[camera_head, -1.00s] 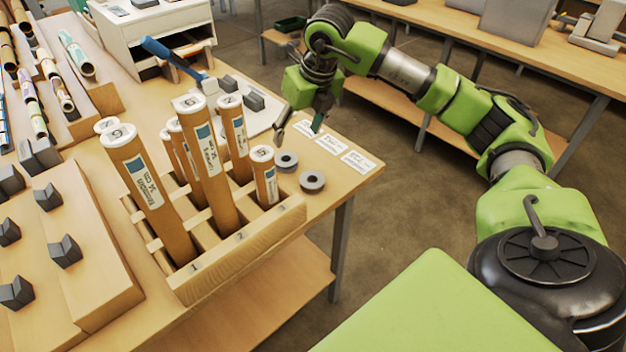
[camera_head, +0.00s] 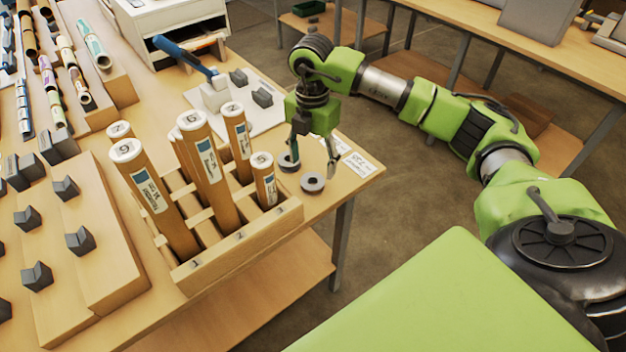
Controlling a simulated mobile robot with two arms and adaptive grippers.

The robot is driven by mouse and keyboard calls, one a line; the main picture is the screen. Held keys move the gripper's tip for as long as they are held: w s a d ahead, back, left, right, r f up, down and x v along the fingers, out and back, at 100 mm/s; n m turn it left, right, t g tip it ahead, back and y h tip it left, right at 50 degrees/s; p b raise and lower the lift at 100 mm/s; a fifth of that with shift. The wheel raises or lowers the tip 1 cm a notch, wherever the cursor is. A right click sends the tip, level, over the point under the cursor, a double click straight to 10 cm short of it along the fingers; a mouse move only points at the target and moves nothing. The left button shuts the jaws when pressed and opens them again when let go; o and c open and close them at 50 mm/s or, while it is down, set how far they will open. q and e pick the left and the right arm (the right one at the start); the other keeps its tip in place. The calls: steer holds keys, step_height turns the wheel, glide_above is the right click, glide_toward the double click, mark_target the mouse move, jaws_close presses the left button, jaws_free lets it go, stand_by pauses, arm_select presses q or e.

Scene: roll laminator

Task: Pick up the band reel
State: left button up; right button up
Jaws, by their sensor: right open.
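Two small dark grey reels with a hole in the middle lie flat on the table's right end, beside the wooden tube rack; I cannot tell which is the band reel. The rear reel (camera_head: 289,164) is partly hidden behind a finger of my right gripper. The front reel (camera_head: 312,183) shows whole, close in front of the fingers. My right gripper (camera_head: 314,160) points down with its fingers spread apart, just over the reels, and holds nothing. I cannot tell whether a finger touches the rear reel. My left gripper is out of view.
The tube rack (camera_head: 245,237) with several tall brown tubes stands close left of the reels. White labels (camera_head: 358,164) lie to the right. A white board (camera_head: 262,118) with grey blocks is behind. The table's edge is close in front.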

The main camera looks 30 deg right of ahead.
mark_target(313, 178)
step_height(313, 178, down, 2)
steer(key=shift+f, duration=0.1)
steer(key=shift+w+d+f+p, duration=0.1)
steer(key=shift+f+p, duration=0.35)
steer(key=shift+p, duration=0.1)
steer(key=f, duration=0.1)
steer(key=f+p, duration=0.1)
steer(key=f, duration=0.1)
steer(key=shift+w+d+f+p, duration=0.2)
steer(key=shift+w+f+p, duration=0.1)
steer(key=shift+f, duration=0.45)
steer(key=shift+c, duration=0.4)
steer(key=c, duration=1.1)
